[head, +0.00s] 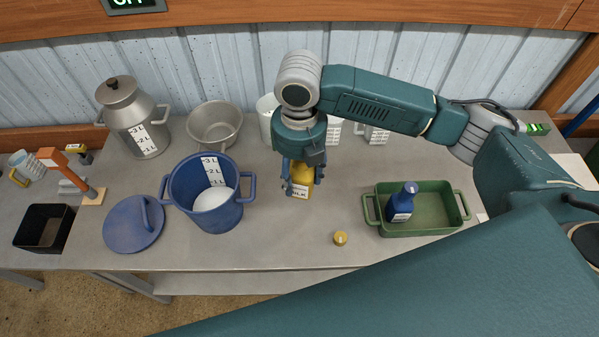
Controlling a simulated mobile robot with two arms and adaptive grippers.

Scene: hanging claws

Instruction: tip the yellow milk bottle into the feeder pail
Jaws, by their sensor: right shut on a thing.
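The yellow milk bottle (302,174) is between the fingers of my right gripper (301,187), which is shut on it. The gripper hangs down from above and hides much of the bottle; part of a white label shows. The bottle looks roughly upright, and I cannot tell whether its base touches the table. The blue feeder pail (237,213) stands open just left of the gripper, apart from the bottle. It has two side handles, a litre scale on its inner wall and something white low inside. My left gripper is not in view.
A blue lid (122,226) lies left of the pail. A small yellow cap (340,238) lies in front of the bottle. A green tray (446,222) holding a blue bottle (402,205) stands right. Behind are a metal can (127,100), a metal bowl (214,112) and white jugs.

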